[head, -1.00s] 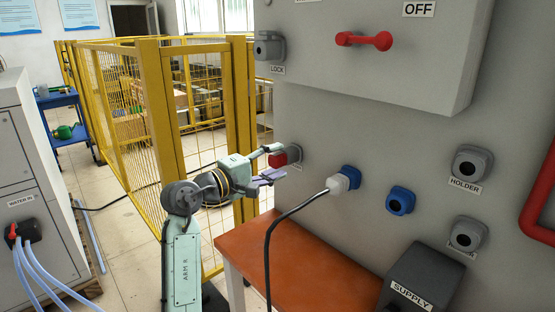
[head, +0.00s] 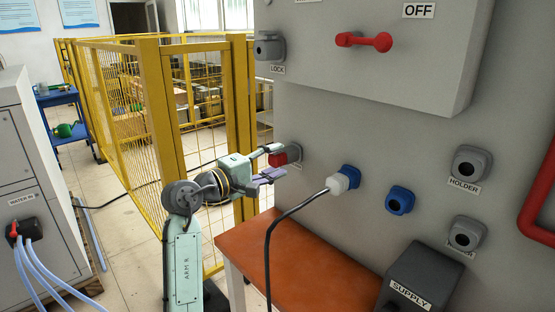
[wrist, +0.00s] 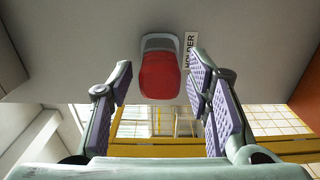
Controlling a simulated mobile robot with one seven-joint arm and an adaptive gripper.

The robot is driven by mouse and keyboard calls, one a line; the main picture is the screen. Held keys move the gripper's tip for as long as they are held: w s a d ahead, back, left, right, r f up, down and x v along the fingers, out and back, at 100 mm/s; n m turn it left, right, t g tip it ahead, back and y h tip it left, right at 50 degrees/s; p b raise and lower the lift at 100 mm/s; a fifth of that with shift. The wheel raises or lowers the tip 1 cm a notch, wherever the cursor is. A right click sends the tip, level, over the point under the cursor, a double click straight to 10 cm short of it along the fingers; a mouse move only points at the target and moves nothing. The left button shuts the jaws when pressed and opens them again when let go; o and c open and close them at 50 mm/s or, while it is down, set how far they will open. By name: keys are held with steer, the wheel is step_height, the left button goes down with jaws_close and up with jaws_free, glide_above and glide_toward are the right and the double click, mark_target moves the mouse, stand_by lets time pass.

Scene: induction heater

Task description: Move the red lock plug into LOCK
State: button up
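The red lock plug (head: 279,159) sits in a grey socket (head: 294,155) on the left part of the grey panel. In the wrist view the red plug (wrist: 160,76) is ahead of my gripper, centred between the fingers, with a label reading HOLDER beside it. My gripper (head: 272,162) is open, with its fingertips close to the plug; the wrist view (wrist: 163,85) shows free space between the pads and the plug. The LOCK socket (head: 268,46) is at the upper left of the panel, grey, with no plug visible in it.
A white plug with a black cable (head: 341,181) is in a blue socket right of my gripper. An orange-brown table (head: 300,265) is below. A yellow fence (head: 160,110) stands behind my arm. A red OFF handle (head: 364,40) juts from the upper box (head: 430,65).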

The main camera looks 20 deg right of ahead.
mark_target(271, 161)
jaws_close()
stand_by(0.3)
steer(key=shift+a, duration=0.15)
steer(key=shift+v, duration=2.9)
steer(key=shift+r, duration=0.1)
